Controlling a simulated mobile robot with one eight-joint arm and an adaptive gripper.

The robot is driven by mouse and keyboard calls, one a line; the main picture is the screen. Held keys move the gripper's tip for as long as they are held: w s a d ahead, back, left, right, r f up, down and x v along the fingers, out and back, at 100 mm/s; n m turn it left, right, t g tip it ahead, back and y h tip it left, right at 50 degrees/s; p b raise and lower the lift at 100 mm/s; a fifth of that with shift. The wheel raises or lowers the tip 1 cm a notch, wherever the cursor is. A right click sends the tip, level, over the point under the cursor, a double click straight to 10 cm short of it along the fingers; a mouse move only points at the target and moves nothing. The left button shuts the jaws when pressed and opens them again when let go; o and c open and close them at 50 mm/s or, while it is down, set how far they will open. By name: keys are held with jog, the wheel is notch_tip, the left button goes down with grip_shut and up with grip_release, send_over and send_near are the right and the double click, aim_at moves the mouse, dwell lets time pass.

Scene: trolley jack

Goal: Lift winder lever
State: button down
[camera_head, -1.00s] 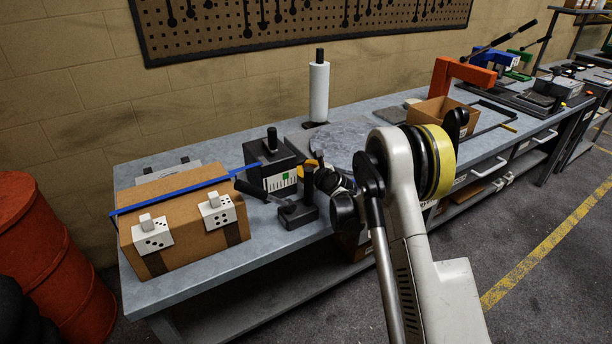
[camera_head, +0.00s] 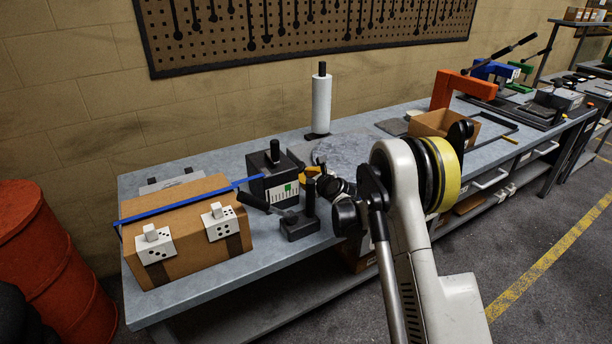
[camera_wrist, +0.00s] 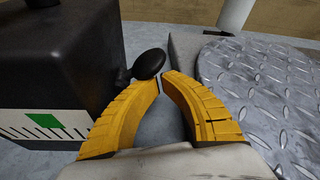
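A dark box (camera_head: 268,182) with a white scale and green mark stands on the bench; it fills the left of the wrist view (camera_wrist: 60,45). A rounded black knob (camera_wrist: 149,64) sticks out beside its right side, apparently the end of the winder lever; the lever's shaft is mostly hidden. My gripper (camera_head: 312,172) is at the box's right side. In the wrist view my yellow fingertips (camera_wrist: 162,80) are almost together, just short of the knob, which shows past the left tip. Nothing is seen between the fingers. Contact with the knob cannot be told.
A small black stand (camera_head: 299,227) with a slanted handle is in front of the box. A brown case (camera_head: 186,239) with a blue bar is at the left. A round tread-plate disc (camera_head: 345,150) lies right of my gripper, with a white roll (camera_head: 320,103) behind.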

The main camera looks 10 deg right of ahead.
jog(key=shift+a+r, duration=0.1)
jog(key=shift+r, duration=0.2)
jog(key=v, duration=0.6)
jog(key=shift+s+f, duration=0.1)
jog(key=shift+s+d, duration=0.2)
jog(key=shift+s, duration=0.45)
